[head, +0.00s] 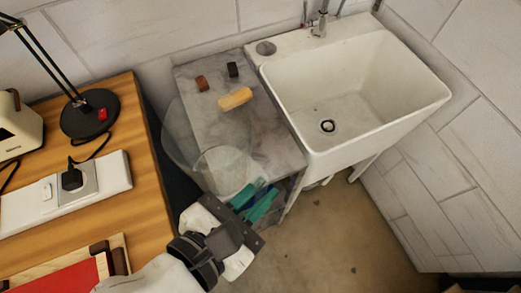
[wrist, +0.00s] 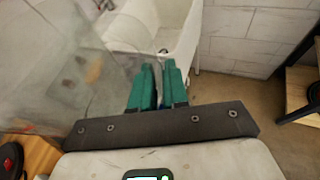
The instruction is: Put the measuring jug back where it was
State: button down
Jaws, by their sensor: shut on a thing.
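The measuring jug (head: 186,140) is a large, clear, see-through vessel in the head view, in front of the left part of the grey marble counter and the gap beside it. It fills the left of the wrist view (wrist: 45,65). My gripper (head: 262,192), with teal fingers, is at the jug's lower right side. In the wrist view the fingers (wrist: 158,75) are closed on a thin pale part between them, apparently the jug's handle. The jug's clear walls make its exact outline and any contact with the counter hard to tell.
The marble counter (head: 275,145) carries a yellow block (head: 235,98), a brown block (head: 201,83) and a dark block (head: 233,69). A white sink (head: 350,85) adjoins it. The wooden bench (head: 148,185) at left holds a lamp (head: 90,113) and socket strip (head: 115,172).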

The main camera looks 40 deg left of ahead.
aim_at(223, 159)
jog(key=shift+w+a+f+b, duration=0.2)
jog(key=shift+w+a+f, duration=0.8)
jog(key=shift+w+f, duration=0.95)
jog(key=shift+w+a+f+b, duration=0.2)
jog(key=shift+w+a+f, duration=0.75)
jog(key=shift+w+f, duration=1)
jog(key=shift+w+a+f+b, duration=0.2)
jog(key=shift+w+a+f, duration=0.8)
jog(key=shift+w+f, duration=0.95)
jog(key=shift+s+f, duration=0.35)
jog(key=c, duration=1.1)
grip_release()
jog(key=v, duration=1.2)
